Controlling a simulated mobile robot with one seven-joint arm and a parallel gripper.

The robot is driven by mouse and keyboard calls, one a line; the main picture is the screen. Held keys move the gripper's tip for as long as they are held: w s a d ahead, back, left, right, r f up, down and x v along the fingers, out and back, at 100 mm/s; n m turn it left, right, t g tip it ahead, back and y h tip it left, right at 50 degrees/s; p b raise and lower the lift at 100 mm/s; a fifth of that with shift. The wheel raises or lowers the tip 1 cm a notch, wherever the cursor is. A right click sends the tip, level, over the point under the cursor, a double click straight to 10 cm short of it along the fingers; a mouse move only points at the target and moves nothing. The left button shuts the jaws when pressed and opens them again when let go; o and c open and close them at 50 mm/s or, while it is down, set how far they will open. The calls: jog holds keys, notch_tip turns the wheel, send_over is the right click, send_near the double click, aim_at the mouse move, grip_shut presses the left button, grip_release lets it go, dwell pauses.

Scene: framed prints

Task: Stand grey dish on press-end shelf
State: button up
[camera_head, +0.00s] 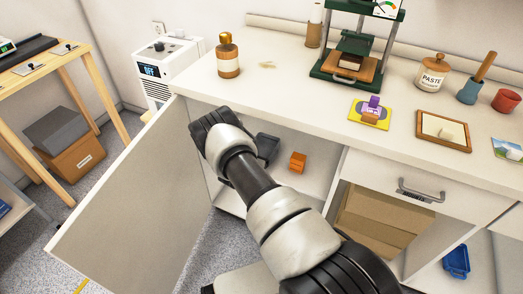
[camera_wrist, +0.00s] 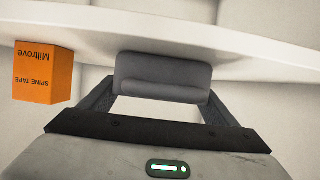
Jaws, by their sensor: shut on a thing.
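The grey dish (camera_wrist: 162,78) is between the two fingers of my gripper (camera_wrist: 160,98) in the wrist view, and my gripper is shut on it. The dish shows as a plain grey block-like form. Its edge meets the white shelf board (camera_wrist: 235,62) in this view, but I cannot tell if its weight rests there. In the head view my arm reaches into the open cabinet below the press, over the white shelf (camera_head: 318,180). My fingers are mostly hidden there. A dark grey shape beside the orange box may be the dish or part of my gripper.
An orange spine tape box (camera_head: 298,162) stands on the shelf close to the dish; it also shows in the wrist view (camera_wrist: 44,75). The open cabinet door (camera_head: 140,195) is left of my arm. The counter (camera_head: 290,100) lies above, with the green press (camera_head: 352,55) on it.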

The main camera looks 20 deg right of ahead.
jog(key=o, duration=1.4)
jog(key=shift+c, duration=0.2)
jog(key=shift+r, duration=0.15)
jog(key=p+v, duration=0.3)
jog(key=v, duration=0.9)
